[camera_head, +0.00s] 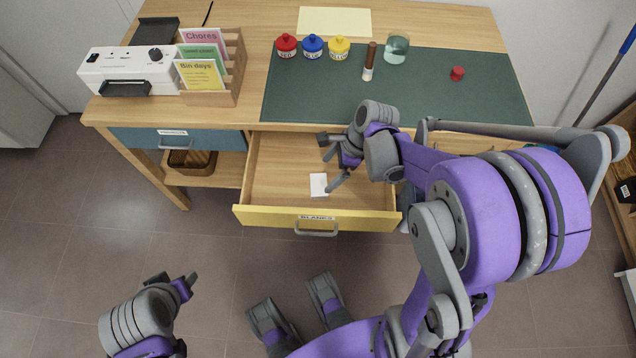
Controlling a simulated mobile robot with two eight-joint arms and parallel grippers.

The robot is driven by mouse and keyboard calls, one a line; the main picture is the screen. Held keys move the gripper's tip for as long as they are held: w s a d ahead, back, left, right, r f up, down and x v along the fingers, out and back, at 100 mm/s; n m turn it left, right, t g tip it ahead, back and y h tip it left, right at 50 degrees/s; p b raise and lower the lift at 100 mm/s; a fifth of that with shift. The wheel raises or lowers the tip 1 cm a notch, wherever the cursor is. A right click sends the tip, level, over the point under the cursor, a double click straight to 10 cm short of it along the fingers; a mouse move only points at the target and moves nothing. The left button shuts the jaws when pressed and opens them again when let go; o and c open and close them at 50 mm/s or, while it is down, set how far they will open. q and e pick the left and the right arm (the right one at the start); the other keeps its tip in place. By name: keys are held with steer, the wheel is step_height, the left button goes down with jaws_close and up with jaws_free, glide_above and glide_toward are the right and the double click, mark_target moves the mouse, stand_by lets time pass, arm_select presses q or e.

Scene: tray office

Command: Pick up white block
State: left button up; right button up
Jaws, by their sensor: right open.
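A small white block (318,184) lies flat in the open yellow-fronted drawer (270,216), near the middle of its floor. My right gripper (331,167) is open and reaches into the drawer from above. Its fingers are just to the right of the block and above it, one finger tip close to the block's right edge. I cannot tell whether it touches. My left gripper (188,284) hangs at the lower left, over the floor, away from the desk; its jaws are not clear.
The desk top holds a green mat (440,95), paint pots (312,46), a brown marker (369,62), a glass (396,49), a red cap (457,73), a card rack (232,70) and a white machine (130,65). The drawer walls surround the block.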

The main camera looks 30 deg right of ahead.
mark_target(320, 184)
steer(key=b+x, duration=0.1)
steer(key=x, duration=0.6)
steer(key=shift+s+d+f+b, duration=0.1)
steer(key=shift+d+f+b, duration=0.05)
steer(key=shift+b, duration=0.2)
